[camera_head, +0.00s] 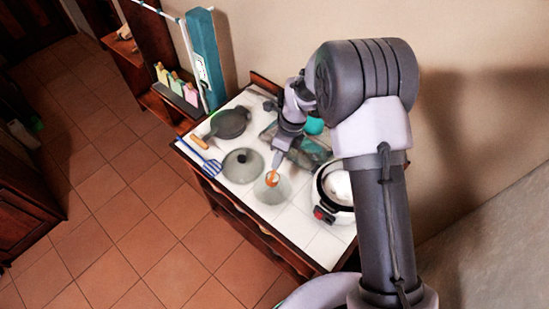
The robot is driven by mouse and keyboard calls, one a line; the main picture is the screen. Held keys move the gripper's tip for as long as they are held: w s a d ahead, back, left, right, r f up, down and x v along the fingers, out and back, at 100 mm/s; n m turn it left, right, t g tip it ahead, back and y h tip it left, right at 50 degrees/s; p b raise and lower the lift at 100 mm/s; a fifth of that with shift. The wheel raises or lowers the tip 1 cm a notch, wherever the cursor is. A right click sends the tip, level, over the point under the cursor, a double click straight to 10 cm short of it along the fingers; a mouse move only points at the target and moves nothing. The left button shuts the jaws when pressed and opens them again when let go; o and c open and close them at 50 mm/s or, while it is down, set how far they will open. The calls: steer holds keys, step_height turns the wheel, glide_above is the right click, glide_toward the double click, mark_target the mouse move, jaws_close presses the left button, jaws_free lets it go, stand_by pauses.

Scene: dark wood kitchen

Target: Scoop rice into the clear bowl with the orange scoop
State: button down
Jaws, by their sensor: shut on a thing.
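The orange scoop (272,179) is at the tip of my gripper (275,164), which is shut on it. The scoop is over or inside the clear bowl (271,193) near the front edge of the white tiled counter; I cannot tell how deep it sits. The white rice cooker (325,203) with a red front part stands to the right of the bowl, and white content, likely rice, shows in its opening (338,186). My arm covers part of the cooker. Whether the scoop or the bowl holds rice is too small to tell.
A teal item (314,126) and a glassy dish (309,153) are behind my gripper. Bare tiles show at the front right.

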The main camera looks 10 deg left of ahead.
steer(key=s+d+f+t+y+b, duration=0.2)
steer(key=d+f+y+b, duration=0.3)
steer(key=b, duration=1.3)
steer(key=s+d+f+m+t+y+b, duration=0.1)
steer(key=d+f+y+b, duration=0.4)
steer(key=b, duration=1.3)
step_height(320, 180, down, 2)
steer(key=shift+s+d+t+y+b, duration=0.35)
steer(key=shift+s+t+y, duration=0.4)
steer(key=shift+y, duration=0.45)
